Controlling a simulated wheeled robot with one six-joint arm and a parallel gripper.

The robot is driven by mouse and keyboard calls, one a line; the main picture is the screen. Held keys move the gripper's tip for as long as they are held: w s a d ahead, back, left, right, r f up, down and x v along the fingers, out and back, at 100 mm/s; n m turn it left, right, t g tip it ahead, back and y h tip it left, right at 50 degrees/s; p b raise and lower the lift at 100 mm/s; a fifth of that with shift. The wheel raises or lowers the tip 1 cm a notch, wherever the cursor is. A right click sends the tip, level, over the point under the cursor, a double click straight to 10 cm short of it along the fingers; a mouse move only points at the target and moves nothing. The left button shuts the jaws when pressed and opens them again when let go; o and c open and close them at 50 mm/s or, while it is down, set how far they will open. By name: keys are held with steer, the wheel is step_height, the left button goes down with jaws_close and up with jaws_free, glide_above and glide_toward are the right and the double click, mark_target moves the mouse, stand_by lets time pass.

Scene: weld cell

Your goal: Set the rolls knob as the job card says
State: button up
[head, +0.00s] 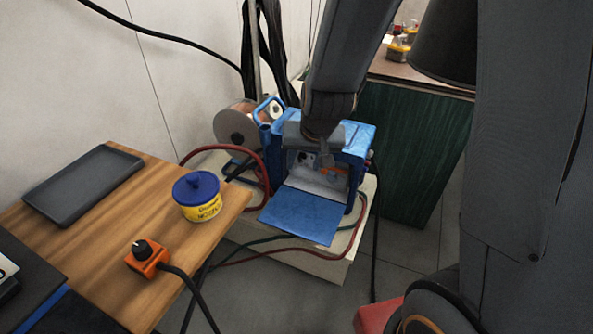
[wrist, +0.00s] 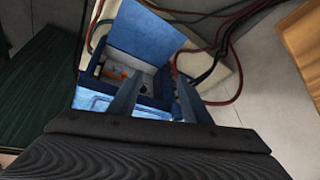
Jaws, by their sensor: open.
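A blue wire feeder machine (head: 358,140) stands with its front flap (head: 300,214) folded down. Its open bay (head: 318,177) shows grey parts and an orange part (head: 335,172), also visible in the wrist view (wrist: 113,73). I cannot make out the rolls knob or its setting. My gripper (head: 322,160) is above and in front of the bay, partly hiding it. In the wrist view its two fingers (wrist: 156,88) are apart with nothing between them. No readable job card shows.
A wooden table (head: 95,240) at left holds a black tray (head: 83,185), a yellow tub with blue lid (head: 200,197) and an orange box with a black knob (head: 147,257). Red and green hoses (head: 255,252) lie around the feeder. A green cabinet (head: 405,150) stands behind right.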

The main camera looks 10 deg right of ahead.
steer(key=w+a+f+m+t+b, duration=0.1)
steer(key=w+f+t+b, duration=0.25)
steer(key=w+f, duration=0.5)
steer(key=m+t+h+b, duration=0.4)
steer(key=t+h+b, duration=0.15)
steer(key=b, duration=0.55)
glide_toward(301, 158)
steer(key=a+r+g, duration=0.1)
steer(key=a, duration=0.2)
step_height(301, 158, down, 4)
steer(key=d+t+h+b, duration=0.1)
steer(key=t+h+b, duration=0.1)
steer(key=h+b, duration=0.25)
steer(key=shift+m, duration=0.5)
steer(key=shift+b+x, duration=1.25)
steer(key=shift+x, duration=3)
steer(key=shift+a+r, duration=0.1)
steer(key=shift+r, duration=0.05)
steer(key=c, duration=1)
steer(key=shift+c, duration=0.2)
